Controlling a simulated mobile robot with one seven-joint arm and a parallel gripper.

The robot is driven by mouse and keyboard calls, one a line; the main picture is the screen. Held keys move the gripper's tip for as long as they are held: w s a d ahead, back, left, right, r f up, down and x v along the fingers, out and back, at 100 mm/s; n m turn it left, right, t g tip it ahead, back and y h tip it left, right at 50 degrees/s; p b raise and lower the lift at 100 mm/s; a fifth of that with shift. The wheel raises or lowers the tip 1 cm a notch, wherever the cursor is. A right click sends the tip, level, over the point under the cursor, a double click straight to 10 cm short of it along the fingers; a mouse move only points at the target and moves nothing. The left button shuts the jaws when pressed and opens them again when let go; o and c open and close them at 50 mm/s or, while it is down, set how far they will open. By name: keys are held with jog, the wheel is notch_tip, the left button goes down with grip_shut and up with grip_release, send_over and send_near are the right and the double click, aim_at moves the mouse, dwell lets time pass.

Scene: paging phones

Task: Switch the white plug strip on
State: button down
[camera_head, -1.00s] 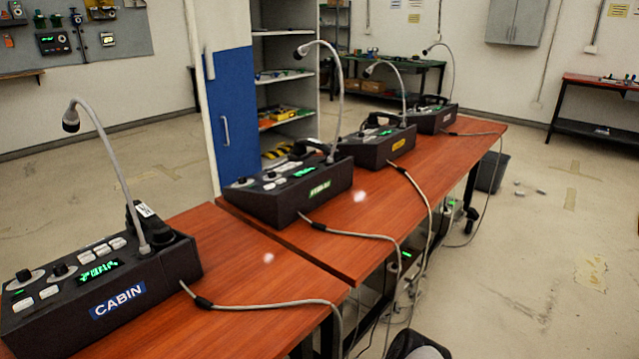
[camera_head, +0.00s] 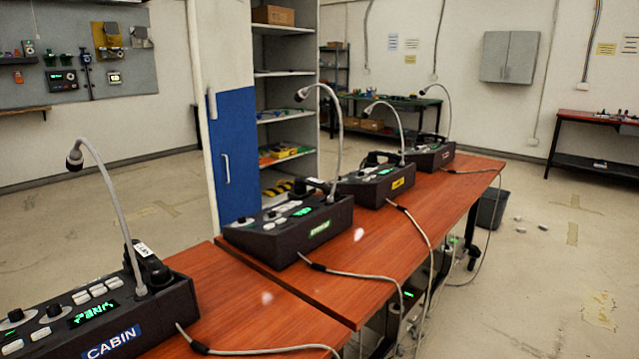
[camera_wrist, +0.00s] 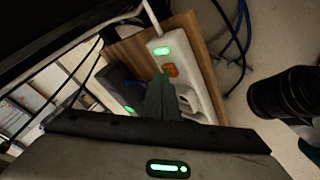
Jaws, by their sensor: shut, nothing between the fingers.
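The white plug strip (camera_wrist: 190,62) shows in the wrist view, lying slanted on a wooden board (camera_wrist: 128,46). It has a lit green light (camera_wrist: 162,50) near its upper end and an orange switch (camera_wrist: 171,70) just below. My gripper (camera_wrist: 160,86) is shut and empty, with its dark fingers beside the switch. I cannot tell whether the fingertips touch the strip. The fingers and gripper body hide part of the strip's lower end. My gripper is not visible in the head view.
A dark box (camera_wrist: 122,88) with a green light lies left of the strip. Cables (camera_wrist: 240,45) run close on the right. In the head view, paging phones (camera_head: 305,222) stand on the red-brown tables (camera_head: 385,225), with cables hanging below. The floor at right is mostly clear.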

jog(key=shift+r+p, duration=0.45)
jog(key=shift+r, duration=0.15)
notch_tip(320, 180, up, 6)
jog(key=p, duration=0.5)
jog(key=shift+s+d, duration=0.1)
jog(key=shift+d, duration=0.05)
